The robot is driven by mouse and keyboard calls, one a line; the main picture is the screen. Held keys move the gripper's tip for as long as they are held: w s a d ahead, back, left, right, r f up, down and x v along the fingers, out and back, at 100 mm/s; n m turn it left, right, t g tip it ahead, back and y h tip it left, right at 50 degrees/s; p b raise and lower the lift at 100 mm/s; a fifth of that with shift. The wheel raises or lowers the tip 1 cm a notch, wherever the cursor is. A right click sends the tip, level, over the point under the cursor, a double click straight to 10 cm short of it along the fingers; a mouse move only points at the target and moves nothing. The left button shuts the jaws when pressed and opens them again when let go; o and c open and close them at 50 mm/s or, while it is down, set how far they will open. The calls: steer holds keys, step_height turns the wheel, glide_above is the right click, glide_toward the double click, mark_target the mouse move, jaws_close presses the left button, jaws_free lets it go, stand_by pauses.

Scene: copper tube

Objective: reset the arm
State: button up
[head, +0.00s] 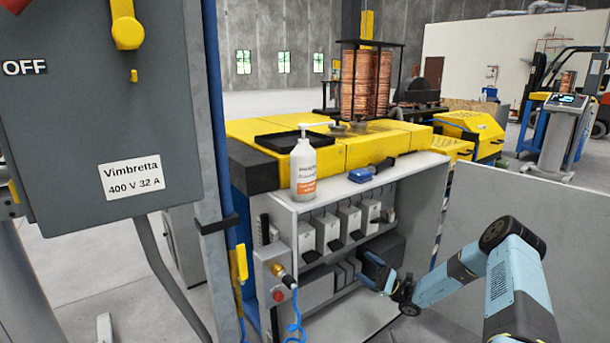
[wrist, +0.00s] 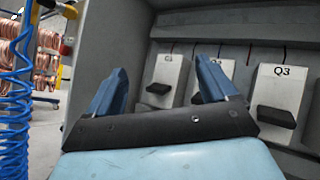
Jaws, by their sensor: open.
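My arm reaches in from the lower right of the head view. My gripper (head: 372,270) is at the front of an open grey cabinet (head: 420,190). In the wrist view my gripper (wrist: 160,80) has its two blue fingers spread wide, with nothing between them. Beyond the fingers are white breaker boxes (wrist: 280,88) with black handles. One box is labelled Q3, and a finger partly covers the label of another. I cannot tell whether the fingers touch anything.
A grey panel (head: 540,220) is beside my arm. A blue coiled hose (wrist: 14,100) hangs at left in the wrist view. A switch box (head: 100,110) fills the left foreground.

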steer(key=s+a+r+n+g+h, duration=0.4)
steer(key=s+r+n+g+h, duration=0.3)
steer(key=r, duration=0.5)
steer(key=s+a+r+n+g+h, duration=0.4)
steer(key=s+r+h, duration=0.3)
steer(key=r, duration=0.5)
steer(key=s+d+r+n+t+h, duration=0.1)
steer(key=s+d+r+t+h, duration=0.2)
steer(key=s, duration=0.6)
steer(key=s+d+r+n+t+h, duration=0.2)
steer(key=s+d+r+t+h, duration=0.1)
steer(key=s+r, duration=0.5)
steer(key=s+d+r+n+t+h, duration=0.1)
steer(key=s+d+r+t+h, duration=0.2)
steer(key=s, duration=0.9)
steer(key=shift+d+r+n+t+h, duration=0.4)
steer(key=shift+r+t+h, duration=0.35)
steer(key=shift+r, duration=0.75)
